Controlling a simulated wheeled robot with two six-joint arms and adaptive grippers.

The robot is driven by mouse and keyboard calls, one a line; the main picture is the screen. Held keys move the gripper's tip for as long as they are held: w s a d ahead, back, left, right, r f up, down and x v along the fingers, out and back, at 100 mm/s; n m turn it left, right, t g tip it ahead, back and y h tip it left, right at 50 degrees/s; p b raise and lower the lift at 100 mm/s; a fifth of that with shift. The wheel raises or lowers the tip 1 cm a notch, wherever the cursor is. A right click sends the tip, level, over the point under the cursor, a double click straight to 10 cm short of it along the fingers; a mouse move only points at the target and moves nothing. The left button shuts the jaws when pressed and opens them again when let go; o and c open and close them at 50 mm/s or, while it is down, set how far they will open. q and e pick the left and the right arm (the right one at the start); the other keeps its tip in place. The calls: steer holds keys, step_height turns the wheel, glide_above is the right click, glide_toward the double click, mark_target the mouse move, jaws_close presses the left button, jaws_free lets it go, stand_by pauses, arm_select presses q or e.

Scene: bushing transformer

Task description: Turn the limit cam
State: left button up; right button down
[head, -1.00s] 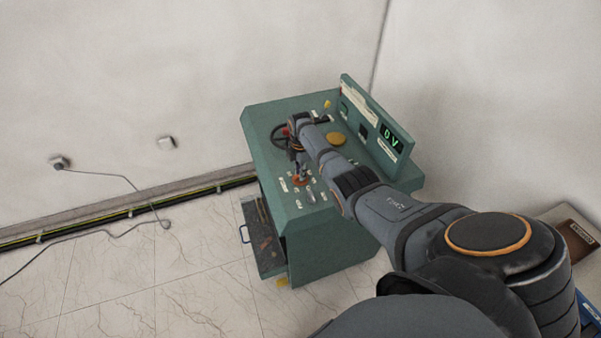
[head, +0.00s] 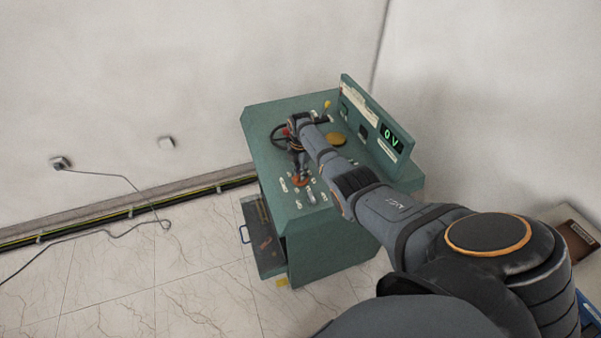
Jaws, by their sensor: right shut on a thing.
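The green control console (head: 262,122) stands at the centre by the wall. My right arm reaches over it from the lower right. My right gripper (head: 301,176) points down at the console top and is shut on a small orange round part (head: 301,182), which I take to be the limit cam. The fingers and arm hide much of this part, so its exact angle cannot be read. My left gripper is not in view.
A dark handwheel (head: 275,138) is close to the left of my wrist. A yellow disc (head: 338,139), small levers and labels share the console top. The upright panel's display (head: 391,137) reads 0 V. An open drawer (head: 263,240) sticks out at the front left.

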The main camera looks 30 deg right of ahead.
steer(key=c, duration=1.3)
jaws_free()
steer(key=shift+r, duration=0.1)
step_height(320, 180, up, 12)
